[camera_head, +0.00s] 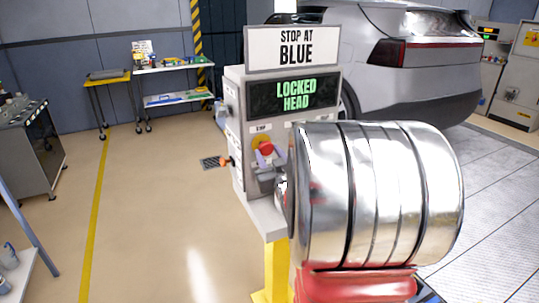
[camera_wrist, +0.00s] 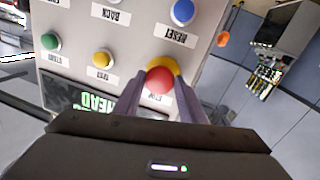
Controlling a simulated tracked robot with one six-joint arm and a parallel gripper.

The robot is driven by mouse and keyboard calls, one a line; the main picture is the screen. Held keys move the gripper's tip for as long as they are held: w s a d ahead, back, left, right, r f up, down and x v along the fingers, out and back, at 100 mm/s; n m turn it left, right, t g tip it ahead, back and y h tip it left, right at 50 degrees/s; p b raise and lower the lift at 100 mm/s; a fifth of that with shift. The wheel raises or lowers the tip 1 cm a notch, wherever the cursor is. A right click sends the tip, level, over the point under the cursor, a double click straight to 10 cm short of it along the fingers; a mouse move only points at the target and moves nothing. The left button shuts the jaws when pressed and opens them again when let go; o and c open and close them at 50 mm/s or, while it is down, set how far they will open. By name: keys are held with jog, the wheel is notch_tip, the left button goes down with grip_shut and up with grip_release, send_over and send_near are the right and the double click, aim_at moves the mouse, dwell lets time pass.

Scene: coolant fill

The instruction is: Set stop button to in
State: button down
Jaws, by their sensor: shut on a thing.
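The red stop button (camera_head: 265,148) with a yellow collar is on the front of the grey control console (camera_head: 236,150), below its screen. In the wrist view, which is upside down, the stop button (camera_wrist: 160,80) lies between the two fingers of my gripper (camera_wrist: 160,87). The fingers are shut on its sides. Its label is partly covered by the fingers. I cannot tell how far the button is pressed. The console screen (camera_head: 296,92) reads "LOCKED HEAD" in green, and the sign (camera_head: 293,47) above reads "STOP AT BLUE".
Near the stop button are a yellow test button (camera_wrist: 102,58), a green start button (camera_wrist: 51,41) and a blue reset button (camera_wrist: 183,12). An orange knob (camera_head: 228,161) sticks out of the console's left side. A grey car (camera_head: 425,75) stands behind.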

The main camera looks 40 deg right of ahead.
jog(key=shift+x, duration=0.8)
jog(key=shift+a, duration=0.1)
jog(key=c, duration=1.1)
grip_release()
jog(key=shift+w, duration=0.1)
jog(key=shift+a, duration=0.1)
